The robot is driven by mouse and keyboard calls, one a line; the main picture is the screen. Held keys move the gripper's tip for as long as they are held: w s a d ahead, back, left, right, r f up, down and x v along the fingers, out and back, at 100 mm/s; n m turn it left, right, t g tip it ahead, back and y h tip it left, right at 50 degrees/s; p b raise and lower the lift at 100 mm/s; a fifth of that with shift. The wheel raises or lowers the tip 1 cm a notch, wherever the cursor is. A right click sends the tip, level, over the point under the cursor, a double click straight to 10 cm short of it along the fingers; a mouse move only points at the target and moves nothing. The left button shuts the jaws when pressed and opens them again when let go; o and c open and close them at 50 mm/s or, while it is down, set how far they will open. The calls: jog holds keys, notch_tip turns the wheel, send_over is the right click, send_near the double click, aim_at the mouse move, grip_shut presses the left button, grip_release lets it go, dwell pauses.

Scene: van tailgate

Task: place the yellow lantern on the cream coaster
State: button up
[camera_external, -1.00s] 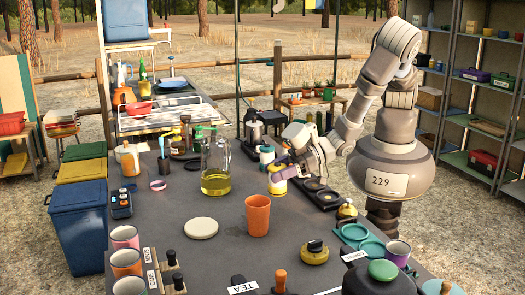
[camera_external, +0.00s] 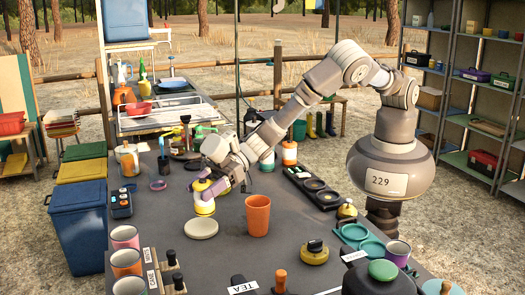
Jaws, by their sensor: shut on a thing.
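The yellow lantern (camera_external: 204,208), with a pale band around its middle, is in my gripper (camera_external: 205,190). My gripper is shut on its upper part and the lantern looks upright. The cream coaster (camera_external: 201,229) is a flat round disc on the dark table, with nothing seen on it. The lantern appears just behind the coaster in the picture, near its far edge. I cannot tell exactly how high the lantern's base is above the table.
An orange cup (camera_external: 258,215) stands right of the coaster. A dark tray (camera_external: 312,187) lies farther right, and a yellow-black round item (camera_external: 314,253) sits in front. The table left of the coaster is clear.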

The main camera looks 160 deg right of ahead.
aim_at(196, 204)
jog(key=shift+w+d, duration=0.4)
jog(key=shift+w, duration=0.15)
jog(key=shift+w+f+b, duration=0.15)
jog(key=shift+f+b, duration=0.75)
jog(key=shift+f, duration=0.8)
jog(key=shift+f, duration=0.2)
jog(key=o, duration=1.2)
jog(key=shift+o, duration=0.2)
